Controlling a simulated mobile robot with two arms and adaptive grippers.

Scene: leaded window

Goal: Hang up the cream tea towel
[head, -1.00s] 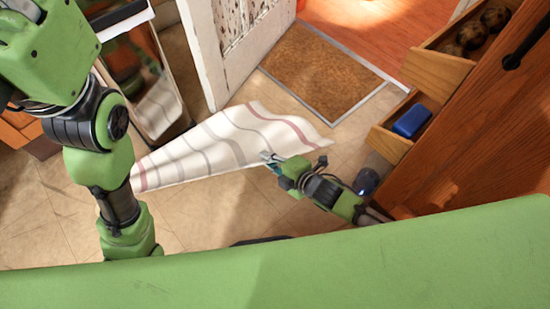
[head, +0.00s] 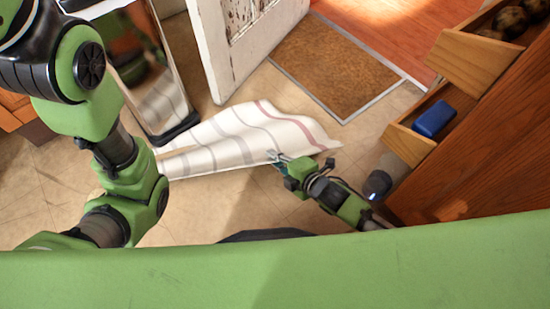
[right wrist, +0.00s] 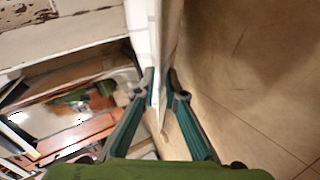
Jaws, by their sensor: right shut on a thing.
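The cream tea towel (head: 235,137), with grey and reddish stripes, spreads left and right of my right gripper (head: 277,159) in the head view. My right gripper is shut on the towel's near edge. In the right wrist view, the towel (right wrist: 168,40) shows nearly edge-on as a pale strip running between the fingers of my right gripper (right wrist: 161,88). I cannot tell whether its far parts touch the floor. My left arm fills the left side of the head view, but its gripper does not show.
A glossy reflective panel (head: 150,85) stands at the left, beside a worn white door (head: 215,50). A brown doormat (head: 335,65) lies behind the towel. Open wooden drawers (head: 410,145) jut out at the right, one holding a blue object (head: 433,118). Tiled floor is bare in front.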

